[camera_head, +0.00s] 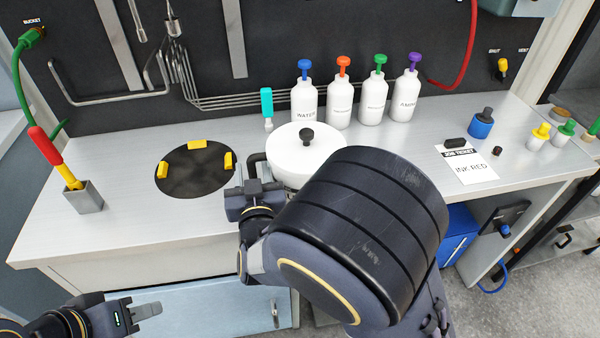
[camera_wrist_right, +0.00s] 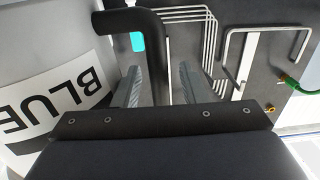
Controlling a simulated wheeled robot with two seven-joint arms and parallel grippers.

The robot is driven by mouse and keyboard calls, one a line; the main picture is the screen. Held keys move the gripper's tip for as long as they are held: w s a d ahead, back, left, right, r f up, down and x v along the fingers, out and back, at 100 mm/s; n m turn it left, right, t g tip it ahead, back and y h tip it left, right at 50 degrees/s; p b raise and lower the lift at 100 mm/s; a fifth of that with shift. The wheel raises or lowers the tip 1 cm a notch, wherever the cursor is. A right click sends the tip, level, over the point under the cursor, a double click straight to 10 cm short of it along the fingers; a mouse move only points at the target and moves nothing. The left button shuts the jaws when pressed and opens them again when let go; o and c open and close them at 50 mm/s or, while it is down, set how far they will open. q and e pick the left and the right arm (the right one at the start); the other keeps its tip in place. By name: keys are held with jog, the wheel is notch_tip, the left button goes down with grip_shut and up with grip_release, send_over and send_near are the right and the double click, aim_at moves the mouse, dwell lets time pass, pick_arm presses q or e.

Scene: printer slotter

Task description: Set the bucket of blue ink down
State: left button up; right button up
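The white bucket (camera_head: 290,160) has a black-knobbed lid and stands upright at the counter's front, right of the round black mat (camera_head: 193,182). In the right wrist view its wall (camera_wrist_right: 38,50) carries a BLUE label (camera_wrist_right: 50,105). Its black handle (camera_wrist_right: 155,60) lies between the fingers of my right gripper (camera_wrist_right: 158,85). Those fingers look parted, with a narrow gap on each side of the handle. In the head view my right gripper (camera_head: 250,185) is left of the bucket. The bucket's base is hidden by my arm. My left gripper (camera_head: 148,309) is low at the left, away from the bucket.
The black mat is empty, with several yellow blocks at its edge. Several white bottles (camera_head: 340,105) with coloured stoppers and a teal tool (camera_head: 267,105) stand behind the bucket. A grey holder (camera_head: 85,198) with a red-yellow nozzle is at left.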

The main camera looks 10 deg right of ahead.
grip_shut()
dwell(1.2)
jog(key=shift+r, duration=0.15)
